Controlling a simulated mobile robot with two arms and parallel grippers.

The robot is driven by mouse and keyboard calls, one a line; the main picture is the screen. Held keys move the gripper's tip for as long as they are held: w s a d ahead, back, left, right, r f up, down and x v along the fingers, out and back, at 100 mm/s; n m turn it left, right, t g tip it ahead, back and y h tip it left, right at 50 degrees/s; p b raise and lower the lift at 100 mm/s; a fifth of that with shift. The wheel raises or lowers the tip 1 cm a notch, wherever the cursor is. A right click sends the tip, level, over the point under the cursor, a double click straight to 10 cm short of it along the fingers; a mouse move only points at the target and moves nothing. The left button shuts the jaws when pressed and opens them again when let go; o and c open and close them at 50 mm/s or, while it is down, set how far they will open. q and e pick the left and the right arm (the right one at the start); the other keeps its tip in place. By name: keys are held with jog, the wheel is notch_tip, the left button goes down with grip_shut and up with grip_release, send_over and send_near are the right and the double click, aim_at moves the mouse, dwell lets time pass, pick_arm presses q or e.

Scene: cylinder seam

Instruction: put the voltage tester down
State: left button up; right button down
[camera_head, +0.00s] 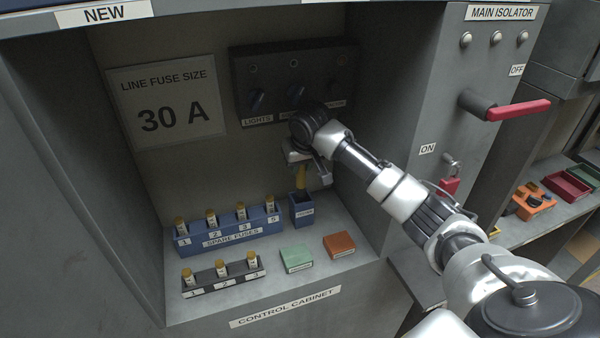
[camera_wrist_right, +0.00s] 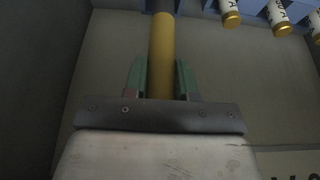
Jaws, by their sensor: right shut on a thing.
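The voltage tester (camera_head: 301,180) is a yellow rod held upright. In the right wrist view its yellow body (camera_wrist_right: 161,52) runs up to a dark end at the top edge. My right gripper (camera_head: 303,169) is shut on it, with a green finger pad on each side of it in the wrist view (camera_wrist_right: 160,80). Below the gripper stands a small blue holder (camera_head: 302,210) with a white label. The tester's lower end is at the holder's mouth; how deep it sits inside I cannot tell. My left gripper is not in view.
The blue spare fuse rack (camera_head: 228,235) stands left of the holder. A dark fuse rack (camera_head: 222,275), a green block (camera_head: 296,259) and an orange block (camera_head: 339,245) are in front. A black switch panel (camera_head: 270,75) is above. The red isolator handle (camera_head: 518,110) juts out at the right.

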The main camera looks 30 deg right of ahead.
aim_at(300, 179)
jog(key=shift+f, duration=0.75)
jog(key=shift+s+f+p, duration=0.2)
jog(key=shift+f+p, duration=0.75)
jog(key=shift+f, duration=0.2)
jog(key=shift+w+f+p, duration=0.15)
jog(key=shift+f+p, duration=0.15)
jog(key=shift+p, duration=0.05)
jog(key=shift+w+d+f, duration=0.1)
jog(key=shift+w+f, duration=0.05)
jog(key=shift+f, duration=0.3)
jog(key=c, duration=0.9)
grip_release()
jog(key=shift+f, duration=0.1)
